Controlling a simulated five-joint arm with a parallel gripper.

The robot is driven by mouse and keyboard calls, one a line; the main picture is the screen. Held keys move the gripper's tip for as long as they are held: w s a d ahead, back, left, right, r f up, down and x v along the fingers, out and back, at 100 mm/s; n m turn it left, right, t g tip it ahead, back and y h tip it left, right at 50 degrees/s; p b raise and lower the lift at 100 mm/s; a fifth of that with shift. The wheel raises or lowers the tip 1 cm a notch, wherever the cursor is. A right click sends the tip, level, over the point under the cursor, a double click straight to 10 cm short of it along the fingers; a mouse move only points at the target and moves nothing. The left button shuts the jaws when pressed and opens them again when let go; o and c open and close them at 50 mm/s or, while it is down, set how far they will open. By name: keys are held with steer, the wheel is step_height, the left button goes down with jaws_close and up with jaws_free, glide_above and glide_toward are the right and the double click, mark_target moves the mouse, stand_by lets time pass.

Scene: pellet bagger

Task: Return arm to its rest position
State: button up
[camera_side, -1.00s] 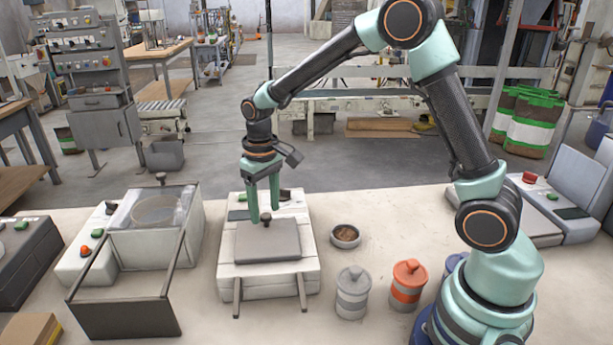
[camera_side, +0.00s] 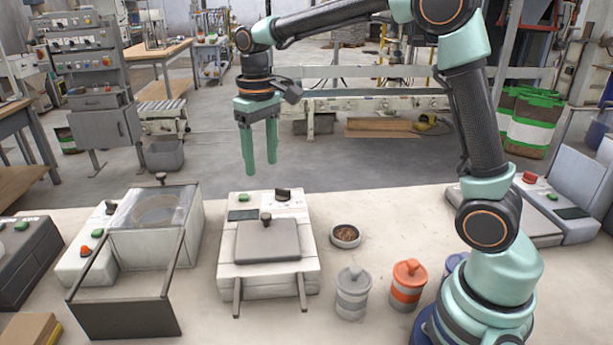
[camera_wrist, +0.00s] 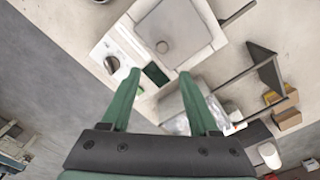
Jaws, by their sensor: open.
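My gripper (camera_side: 261,168) hangs with its two green fingers pointing down, open and empty, clear above the back of the white machine (camera_side: 228,273). The machine has a grey lid (camera_side: 268,243) with a dark knob (camera_side: 266,218), a green button and a black dial at its back. The lid lies flat on the machine, and nothing touches the fingers. In the wrist view my gripper (camera_wrist: 156,85) shows its fingers spread apart, with the grey lid (camera_wrist: 185,30) beyond them.
A clear-covered machine (camera_side: 190,235) with an open frame stands at the left. A bowl of pellets (camera_side: 345,237), a grey canister (camera_side: 352,292) and an orange canister (camera_side: 408,285) stand at the right of the white machine.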

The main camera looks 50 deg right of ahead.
steer(key=shift+r, duration=0.25)
steer(key=s+d+r+t, duration=0.1)
steer(key=s+t, duration=0.4)
steer(key=s, duration=1)
steer(key=shift+s+d+r+t, duration=0.2)
steer(key=shift+r+t, duration=0.1)
stand_by(0.5)
